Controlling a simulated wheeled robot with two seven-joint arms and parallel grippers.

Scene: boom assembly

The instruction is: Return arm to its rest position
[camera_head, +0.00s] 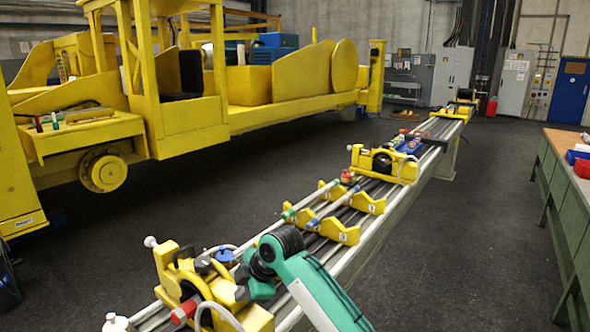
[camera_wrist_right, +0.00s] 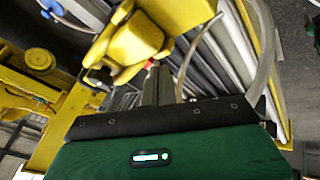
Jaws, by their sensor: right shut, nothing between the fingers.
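My right arm (camera_head: 312,290), green with black joints, reaches in from the bottom of the head view over the near end of the boom (camera_head: 375,235). Its wrist is bent down beside the near yellow clamp unit (camera_head: 170,268), and the fingers are largely hidden there. In the right wrist view my right gripper (camera_wrist_right: 158,82) is shut and empty, its dark fingers pointing toward a yellow block (camera_wrist_right: 138,42). Whether they touch it cannot be told. My left gripper is not in view.
Yellow cradles (camera_head: 338,232) and another yellow unit (camera_head: 385,162) sit farther along the boom. Pale hoses (camera_head: 222,312) curve around the near unit. A green workbench (camera_head: 565,185) stands at right and a yellow vehicle (camera_head: 175,100) at left.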

